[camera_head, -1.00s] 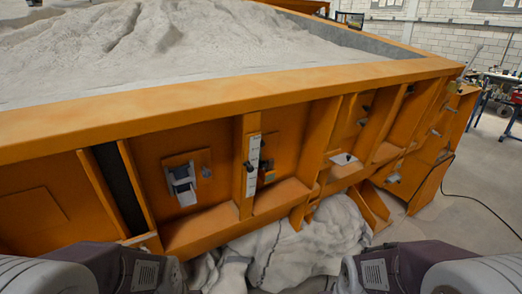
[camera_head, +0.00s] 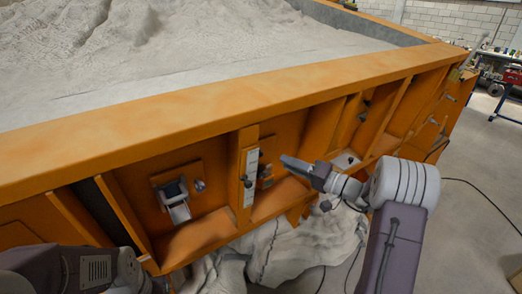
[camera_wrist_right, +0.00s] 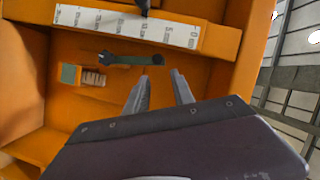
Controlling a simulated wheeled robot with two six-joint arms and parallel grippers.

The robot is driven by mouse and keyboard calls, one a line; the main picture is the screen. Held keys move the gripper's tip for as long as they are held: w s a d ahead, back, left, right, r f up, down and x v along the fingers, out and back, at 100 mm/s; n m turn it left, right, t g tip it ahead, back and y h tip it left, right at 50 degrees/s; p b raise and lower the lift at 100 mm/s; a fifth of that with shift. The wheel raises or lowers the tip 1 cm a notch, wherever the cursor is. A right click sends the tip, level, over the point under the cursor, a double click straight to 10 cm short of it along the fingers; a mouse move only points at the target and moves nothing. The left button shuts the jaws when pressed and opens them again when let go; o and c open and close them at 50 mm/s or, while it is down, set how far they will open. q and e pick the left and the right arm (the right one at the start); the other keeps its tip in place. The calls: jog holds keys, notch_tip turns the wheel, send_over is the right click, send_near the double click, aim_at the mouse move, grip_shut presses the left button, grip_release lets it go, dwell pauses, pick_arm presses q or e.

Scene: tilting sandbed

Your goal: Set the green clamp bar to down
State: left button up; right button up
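The green clamp bar (camera_wrist_right: 130,59) shows in the right wrist view as a narrow dark-green bar on the orange panel. It lies roughly along the white scale strip (camera_wrist_right: 130,27), with dark round parts at its ends. In the head view it is too small to make out clearly. My right gripper (camera_wrist_right: 158,84) is open and empty, its two fingertips apart and just short of the bar's right end, with no clear contact. In the head view the right gripper (camera_head: 284,159) points left, toward the panel beside the scale strip (camera_head: 250,176). My left gripper is out of view.
Orange ribs flank the recess. A white-and-dark device (camera_head: 173,198) with a knob is left of the strip. The sand-filled bed (camera_head: 150,124) rises above; grey-white bulk lies below.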

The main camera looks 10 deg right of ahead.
jog(key=p+x, duration=0.4)
jog(key=x, duration=0.5)
jog(key=shift+a+f+p, duration=0.15)
jog(key=shift+a+p, duration=0.2)
jog(key=shift+p, duration=0.05)
jog(key=shift+w, duration=0.25)
jog(key=shift+c, duration=0.3)
jog(key=shift+f, duration=0.1)
grip_shut()
